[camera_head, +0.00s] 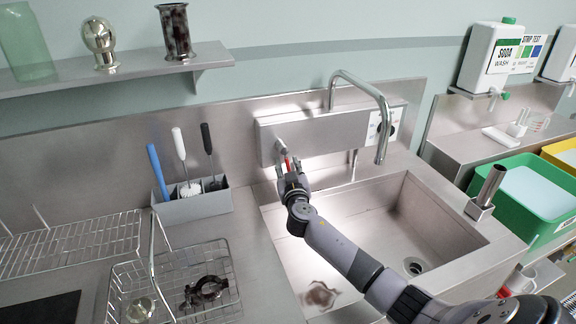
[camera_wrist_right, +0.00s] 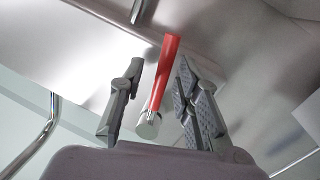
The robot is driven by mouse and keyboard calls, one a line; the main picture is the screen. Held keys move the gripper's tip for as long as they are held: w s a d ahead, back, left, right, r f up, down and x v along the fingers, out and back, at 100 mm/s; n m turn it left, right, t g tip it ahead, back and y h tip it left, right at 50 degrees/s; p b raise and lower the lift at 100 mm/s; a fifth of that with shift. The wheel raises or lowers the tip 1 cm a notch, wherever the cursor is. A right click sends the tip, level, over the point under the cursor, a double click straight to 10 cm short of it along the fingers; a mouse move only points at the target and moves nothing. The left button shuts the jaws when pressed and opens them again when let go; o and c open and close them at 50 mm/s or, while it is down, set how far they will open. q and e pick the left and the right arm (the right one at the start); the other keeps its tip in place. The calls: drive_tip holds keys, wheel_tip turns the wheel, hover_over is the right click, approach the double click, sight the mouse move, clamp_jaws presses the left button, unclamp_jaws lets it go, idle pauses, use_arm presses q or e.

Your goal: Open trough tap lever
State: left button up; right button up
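The trough tap lever is a red handle (camera_head: 288,162) on a short metal stem at the left end of the steel tap panel (camera_head: 330,131). My right gripper (camera_head: 289,172) is up at the lever, partly hiding it in the head view. In the right wrist view the red lever (camera_wrist_right: 165,72) stands slightly tilted between the two spread fingers of my right gripper (camera_wrist_right: 158,85). It appears closer to the right finger, with a gap to the left one; contact cannot be told. The curved spout (camera_head: 383,130) hangs over the sink. My left gripper is not in view.
The steel sink (camera_head: 385,215) lies below the panel, with my right arm across it. A holder with brushes (camera_head: 192,205) and a wire basket (camera_head: 120,290) stand to the left. A shelf (camera_head: 130,76) juts out at upper left. A green bin (camera_head: 540,238) is at right.

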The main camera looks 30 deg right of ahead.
clamp_jaws()
idle(0.4)
idle(0.5)
